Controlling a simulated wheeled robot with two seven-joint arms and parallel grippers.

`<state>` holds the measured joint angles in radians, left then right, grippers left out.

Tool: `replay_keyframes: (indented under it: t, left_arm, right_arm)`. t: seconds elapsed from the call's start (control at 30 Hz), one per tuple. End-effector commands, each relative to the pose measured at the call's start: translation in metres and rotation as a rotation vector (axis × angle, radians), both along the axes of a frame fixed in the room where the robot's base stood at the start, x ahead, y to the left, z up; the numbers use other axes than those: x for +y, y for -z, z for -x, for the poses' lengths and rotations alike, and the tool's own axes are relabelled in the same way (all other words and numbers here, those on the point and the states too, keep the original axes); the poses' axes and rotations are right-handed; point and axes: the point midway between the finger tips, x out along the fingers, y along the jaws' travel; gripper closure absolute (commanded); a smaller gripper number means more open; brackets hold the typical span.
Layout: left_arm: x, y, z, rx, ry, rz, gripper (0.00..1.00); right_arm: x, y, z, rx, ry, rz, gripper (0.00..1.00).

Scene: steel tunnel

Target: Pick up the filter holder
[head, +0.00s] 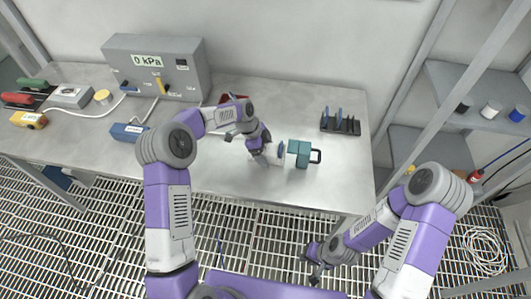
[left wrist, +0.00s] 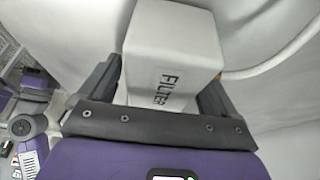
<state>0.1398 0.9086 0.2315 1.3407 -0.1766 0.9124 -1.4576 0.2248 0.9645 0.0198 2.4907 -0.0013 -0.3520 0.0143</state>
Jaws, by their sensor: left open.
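A white block labelled FILTER (left wrist: 172,55), which I take as the filter holder, lies between the two fingers of my left gripper (left wrist: 162,85) in the left wrist view. The fingers are apart on either side of it; I cannot tell whether they touch it. In the head view my left gripper (head: 268,156) is low over the table, and the white block (head: 273,159) is mostly hidden by it. A blue disc-like part and a teal box with a dark handle (head: 300,153) are just right of it. My right gripper (head: 315,268) hangs below the table's front edge; its fingers are too small to read.
The steel table (head: 225,180) has free room in front. A grey pressure box reading 0 kPa (head: 157,68) stands at the back left. A blue block (head: 128,132) and a black rack (head: 340,123) stand on the table. A frame post and shelf (head: 470,95) are at right.

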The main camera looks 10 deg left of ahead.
Motion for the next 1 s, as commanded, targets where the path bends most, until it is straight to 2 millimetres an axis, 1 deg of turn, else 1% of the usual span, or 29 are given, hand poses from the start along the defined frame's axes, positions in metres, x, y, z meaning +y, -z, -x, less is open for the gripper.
replay_keyframes:
  t: [0.07,0.17,0.2,0.47,0.5,0.7,0.83,0.87,1.0]
  left_arm:
    - [0.000,0.000,0.000,0.000,0.000,0.000,0.08]
    - [0.000,0.000,0.000,0.000,0.000,0.000,0.22]
    - [0.000,0.000,0.000,0.000,0.000,0.000,0.28]
    - [0.000,0.000,0.000,0.000,0.000,0.000,0.68]
    - [0.000,-0.001,-0.001,-0.002,-0.001,0.001,0.70]
    - [0.000,-0.002,-0.001,-0.002,-0.001,0.001,0.70]
    - [-0.001,-0.008,0.000,-0.002,-0.001,0.002,0.70]
    - [-0.001,-0.012,-0.001,-0.004,-0.001,0.002,0.70]
    - [0.000,-0.041,-0.001,-0.007,-0.001,0.002,0.70]
  right_arm:
    - [0.000,0.000,0.000,0.000,0.000,0.000,0.80]
    - [0.000,0.000,0.000,0.000,0.000,0.000,0.80]
    - [0.000,0.000,0.000,0.000,0.000,0.000,0.80]
    - [0.000,0.000,0.000,0.000,0.000,0.000,0.80]
    - [0.000,0.000,0.000,0.000,0.000,0.000,0.80]
    - [0.000,-0.001,0.000,0.000,0.000,0.000,0.80]
    - [0.000,-0.008,0.000,0.000,0.000,0.000,0.80]
    - [0.000,-0.009,0.000,0.000,0.000,0.000,0.80]
    - [0.000,-0.011,0.000,0.000,0.000,0.000,0.80]
